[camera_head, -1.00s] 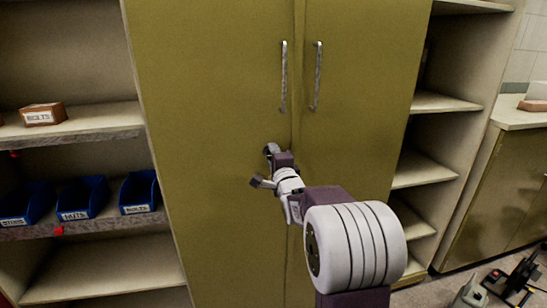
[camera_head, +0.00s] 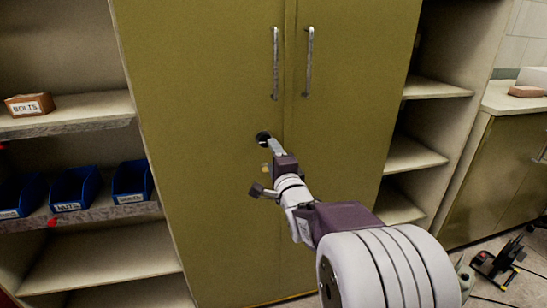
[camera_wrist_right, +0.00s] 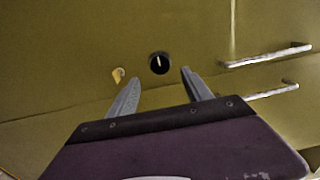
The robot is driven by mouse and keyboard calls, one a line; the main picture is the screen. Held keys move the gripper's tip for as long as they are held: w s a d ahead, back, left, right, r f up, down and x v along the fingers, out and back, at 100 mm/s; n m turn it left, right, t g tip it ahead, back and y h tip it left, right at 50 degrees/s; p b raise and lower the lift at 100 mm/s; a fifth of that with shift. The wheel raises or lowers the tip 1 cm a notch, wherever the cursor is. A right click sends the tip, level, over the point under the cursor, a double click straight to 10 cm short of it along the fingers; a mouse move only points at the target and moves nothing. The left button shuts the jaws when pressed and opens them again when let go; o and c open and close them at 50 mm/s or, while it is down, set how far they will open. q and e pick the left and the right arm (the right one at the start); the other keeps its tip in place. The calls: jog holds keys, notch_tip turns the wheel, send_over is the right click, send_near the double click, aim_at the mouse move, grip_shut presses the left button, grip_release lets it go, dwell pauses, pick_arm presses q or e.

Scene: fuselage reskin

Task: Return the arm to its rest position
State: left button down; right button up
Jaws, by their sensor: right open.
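My right gripper (camera_head: 264,166) is open and empty in front of the closed olive-yellow cabinet (camera_head: 210,80), low on its left door. A round black knob (camera_head: 263,138) sits on that door, close to the upper finger in the head view. A small yellow piece (camera_head: 265,169) shows on the door between the fingers. In the right wrist view, the knob (camera_wrist_right: 159,63) with a white mark lies beyond the open fingers (camera_wrist_right: 160,76). The yellow piece (camera_wrist_right: 118,75) is to its left there. The fingers hold nothing. My left gripper is not in view.
Two vertical metal handles (camera_head: 275,63) (camera_head: 309,62) are above the gripper. Shelves at left hold a bolts box (camera_head: 29,104) and blue bins (camera_head: 76,190). Empty shelves (camera_head: 414,154) and a counter (camera_head: 515,98) stand at right. Equipment (camera_head: 497,263) lies on the floor at lower right.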

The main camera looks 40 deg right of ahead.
jog(key=shift+s, duration=0.2)
dwell(0.3)
jog(key=w+a+f+n+y, duration=0.2)
jog(key=w+a+f+y, duration=0.15)
jog(key=a, duration=0.45)
jog(key=s+a+f+n+g+y, duration=0.2)
jog(key=a+f+n+g, duration=0.3)
jog(key=a+f, duration=0.5)
jog(key=s+a+f+n+g, duration=0.1)
jog(key=s+f+n+g, duration=1)
jog(key=s+f+n, duration=0.7)
notch_tip(320, 180, up, 22)
jog(key=s+m+p, duration=0.2)
jog(key=m+p, duration=0.1)
jog(key=p, duration=1.7)
jog(key=shift+f+y, duration=0.2)
jog(key=shift+y, duration=0.25)
